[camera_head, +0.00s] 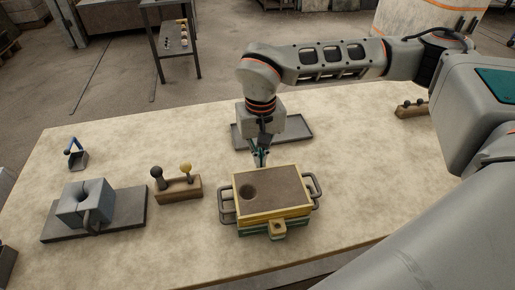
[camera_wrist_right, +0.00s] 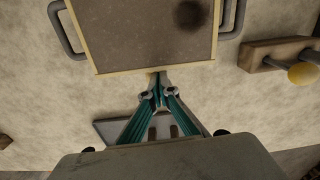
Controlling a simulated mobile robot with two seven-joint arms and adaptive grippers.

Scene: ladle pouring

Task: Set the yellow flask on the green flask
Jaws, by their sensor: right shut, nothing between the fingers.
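The yellow flask (camera_head: 272,187), a shallow frame filled with brown sand with a round hole and grey side handles, sits on the green flask (camera_head: 268,234). Only a thin green strip of the lower flask shows below the yellow one; the rest is hidden. The two look lined up. My right gripper (camera_head: 261,160) points down at the far edge of the yellow flask. It is shut and empty. In the right wrist view its fingertips (camera_wrist_right: 158,81) meet at the yellow flask's rim (camera_wrist_right: 185,64); I cannot tell if they touch it. My left gripper is out of view.
Another rack (camera_head: 412,108) stands far right.

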